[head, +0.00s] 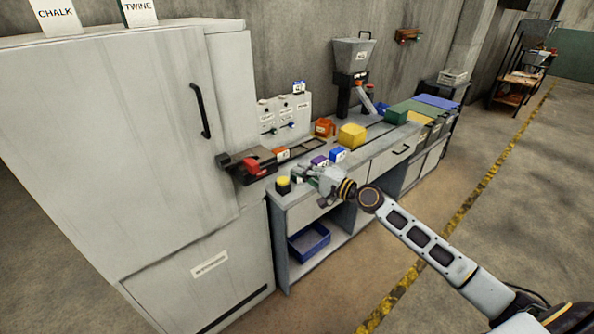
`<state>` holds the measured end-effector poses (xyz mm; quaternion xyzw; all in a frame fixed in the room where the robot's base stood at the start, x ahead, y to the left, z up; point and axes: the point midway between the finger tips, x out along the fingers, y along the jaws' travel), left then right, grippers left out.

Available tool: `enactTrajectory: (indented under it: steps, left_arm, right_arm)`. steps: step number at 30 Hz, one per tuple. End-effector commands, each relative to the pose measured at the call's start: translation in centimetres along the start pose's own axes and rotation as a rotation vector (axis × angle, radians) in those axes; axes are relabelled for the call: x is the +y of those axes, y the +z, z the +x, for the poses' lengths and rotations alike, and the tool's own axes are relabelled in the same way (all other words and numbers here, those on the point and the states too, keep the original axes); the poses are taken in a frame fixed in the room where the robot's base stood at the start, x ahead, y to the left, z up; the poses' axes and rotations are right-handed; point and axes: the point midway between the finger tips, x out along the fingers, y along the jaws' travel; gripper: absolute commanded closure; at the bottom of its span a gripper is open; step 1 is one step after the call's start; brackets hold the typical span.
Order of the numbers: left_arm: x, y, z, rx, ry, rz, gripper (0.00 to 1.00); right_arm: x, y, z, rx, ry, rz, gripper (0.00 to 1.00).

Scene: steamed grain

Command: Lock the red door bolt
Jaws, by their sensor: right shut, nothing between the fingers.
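A red part (256,168), which looks like the door bolt, sits on a dark bracket (236,160) at the right edge of the tall grey cabinet (110,160). I cannot tell the bolt's exact position in its bracket. The cabinet door has a black handle (201,110) and looks closed. My right gripper (304,174) is over the near left end of the workbench, to the right of the bolt and apart from it. It is shut and empty. My left gripper is not in view.
The workbench (375,166) holds a yellow-topped button (283,184), a purple block (319,160), a blue block (338,154) and a yellow block (352,135) around my gripper. A blue bin (309,242) sits on the shelf below.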

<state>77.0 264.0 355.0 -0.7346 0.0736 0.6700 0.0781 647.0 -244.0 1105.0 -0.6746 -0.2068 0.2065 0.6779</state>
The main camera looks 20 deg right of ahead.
Motion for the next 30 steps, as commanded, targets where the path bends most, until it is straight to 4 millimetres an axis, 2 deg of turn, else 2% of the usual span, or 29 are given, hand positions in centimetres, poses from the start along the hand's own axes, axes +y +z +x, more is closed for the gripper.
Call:
enactTrajectory:
  steps: [7, 23, 30]
  left_arm:
    - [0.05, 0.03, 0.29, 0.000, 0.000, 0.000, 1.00]
    - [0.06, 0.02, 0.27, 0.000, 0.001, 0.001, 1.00]
    - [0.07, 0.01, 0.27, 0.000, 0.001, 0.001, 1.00]
  right_arm:
    - [0.00, 0.06, -0.76, -0.001, 0.001, -0.001, 1.00]
    - [-0.03, 0.05, -0.79, -0.001, 0.001, -0.003, 1.00]
    - [-0.04, 0.04, -0.79, -0.001, 0.000, -0.061, 1.00]
